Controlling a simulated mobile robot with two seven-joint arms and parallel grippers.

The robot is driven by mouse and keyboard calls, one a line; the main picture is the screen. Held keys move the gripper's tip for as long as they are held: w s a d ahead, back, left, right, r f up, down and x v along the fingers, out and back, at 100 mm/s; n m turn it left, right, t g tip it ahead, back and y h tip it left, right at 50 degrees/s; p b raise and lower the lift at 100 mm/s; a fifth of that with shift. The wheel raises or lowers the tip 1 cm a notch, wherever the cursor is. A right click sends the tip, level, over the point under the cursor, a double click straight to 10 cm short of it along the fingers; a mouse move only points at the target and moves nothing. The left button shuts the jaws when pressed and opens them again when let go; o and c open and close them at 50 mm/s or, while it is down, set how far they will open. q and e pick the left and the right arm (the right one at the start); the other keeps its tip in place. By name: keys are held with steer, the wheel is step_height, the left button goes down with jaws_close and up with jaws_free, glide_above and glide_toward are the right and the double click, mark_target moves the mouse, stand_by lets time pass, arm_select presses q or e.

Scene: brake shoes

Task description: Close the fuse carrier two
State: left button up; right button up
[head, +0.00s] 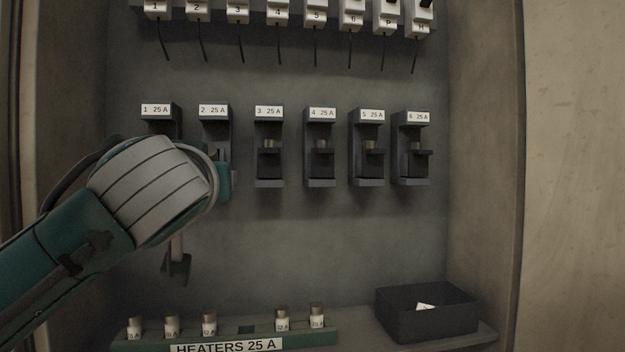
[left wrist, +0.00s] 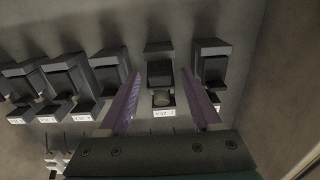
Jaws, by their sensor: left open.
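The fuse carrier two, labelled "2 25 A" (head: 214,112), is second from the left in the row of dark carriers. My left arm hides its lower part in the head view. In the left wrist view, which is upside down, the carrier between my fingers (left wrist: 159,48) shows a pale round end near its label. My left gripper (left wrist: 162,74) is open, with one purple finger on each side of this carrier. In the head view the fingers are hidden behind my wrist. My right gripper is in neither view.
Carriers three (head: 269,112) to six (head: 417,117) stand to the right; carrier one (head: 156,111) is partly hidden. A dark-ended piece (head: 177,265) hangs below my wrist. A green fuse rack (head: 290,338) and a black box (head: 425,320) are below. Wires hang from the switches above.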

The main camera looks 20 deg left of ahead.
arm_select(q)
steer(key=shift+w, duration=0.1)
jaws_close()
stand_by(0.5)
